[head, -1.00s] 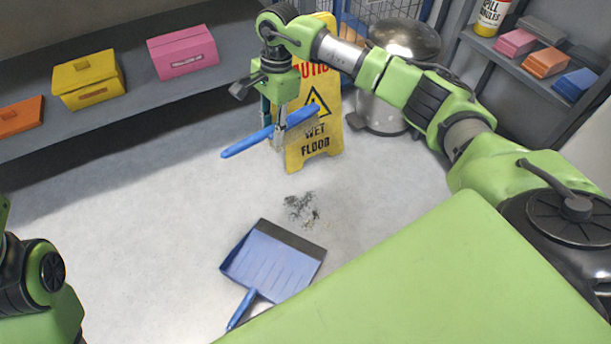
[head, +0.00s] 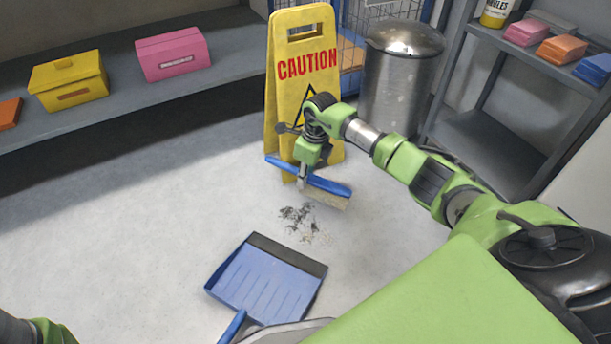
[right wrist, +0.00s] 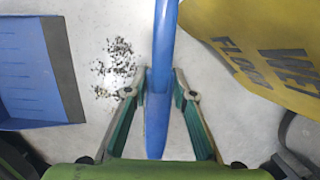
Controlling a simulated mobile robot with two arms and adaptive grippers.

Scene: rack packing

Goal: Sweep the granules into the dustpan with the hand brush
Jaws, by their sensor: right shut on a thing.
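The blue hand brush (head: 328,186) has pale bristles and is held by my right gripper (head: 303,180), which is shut on its handle. The brush is just beyond the granules in the head view. In the right wrist view, the blue handle (right wrist: 157,110) runs between the fingers of my right gripper (right wrist: 158,92). The dark and tan granules (head: 300,220) lie in a loose patch on the floor; they also show in the right wrist view (right wrist: 116,62). The blue dustpan (head: 262,280) lies nearer to me, its dark lip (head: 288,255) facing the granules. My left gripper is out of view.
A yellow wet-floor sign (head: 277,90) stands right behind the brush. A metal bin (head: 395,85) and a grey rack (head: 480,135) stand at the back right. A low shelf (head: 130,108) with boxes runs along the left. The left floor is clear.

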